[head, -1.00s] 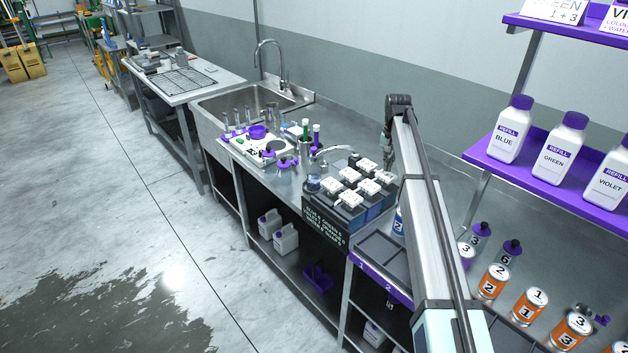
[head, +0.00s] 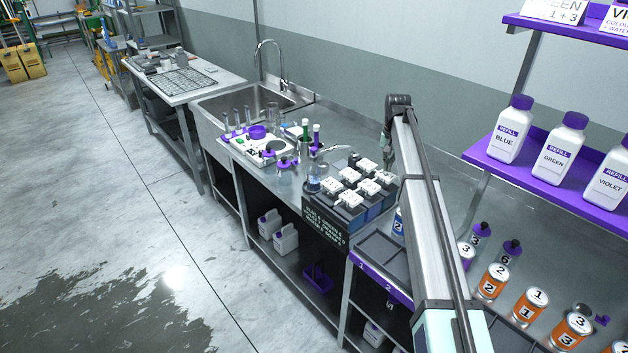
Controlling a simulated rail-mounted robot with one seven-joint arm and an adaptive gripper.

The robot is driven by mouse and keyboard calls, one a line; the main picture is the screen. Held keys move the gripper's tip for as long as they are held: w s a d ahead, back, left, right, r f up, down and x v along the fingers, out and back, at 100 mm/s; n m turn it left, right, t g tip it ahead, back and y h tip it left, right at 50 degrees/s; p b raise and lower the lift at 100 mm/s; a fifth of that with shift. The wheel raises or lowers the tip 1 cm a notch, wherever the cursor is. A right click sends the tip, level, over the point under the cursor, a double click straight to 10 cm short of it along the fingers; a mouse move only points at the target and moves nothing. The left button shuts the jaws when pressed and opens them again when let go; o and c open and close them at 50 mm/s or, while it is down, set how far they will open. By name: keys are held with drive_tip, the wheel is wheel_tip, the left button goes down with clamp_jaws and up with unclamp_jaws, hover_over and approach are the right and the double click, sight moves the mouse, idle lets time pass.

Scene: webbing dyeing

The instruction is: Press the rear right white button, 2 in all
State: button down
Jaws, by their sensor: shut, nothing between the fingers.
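A dark dispenser block (head: 325,222) stands on the steel bench, with several white buttons on top in two rows. White buttons at its back right (head: 384,178) and back (head: 367,165) show close to my arm. I cannot tell from here whether any button is pressed down. My arm rises from the bottom of the head view, bends at the top, and goes down behind itself beside the dispenser's right end. My gripper is hidden behind the arm, so its fingertips and any contact with a button cannot be seen.
A curved spout (head: 333,149) and a clear flask (head: 313,178) are by the dispenser's left side. A dark tray (head: 378,258) lies in front of its right end. Orange-labelled cans (head: 494,282) and a purple shelf (head: 545,172) with refill bottles stand right of my arm. A sink (head: 250,103) is farther left.

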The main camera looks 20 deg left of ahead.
sight(386, 175)
drive_tip(key=shift+f, duration=0.1)
drive_tip(key=shift+f+b, duration=0.5)
drive_tip(key=shift+f, duration=1.2)
drive_tip(key=shift+r, duration=0.1)
drive_tip(key=shift+r+p, duration=0.55)
drive_tip(key=shift+r, duration=0.6)
drive_tip(key=shift+f, duration=0.15)
drive_tip(key=shift+f+b, duration=0.35)
drive_tip(key=shift+f, duration=0.75)
drive_tip(key=shift+r, duration=0.15)
drive_tip(key=shift+r+p, duration=0.75)
drive_tip(key=shift+r, duration=0.9)
drive_tip(key=shift+r, duration=0.1)
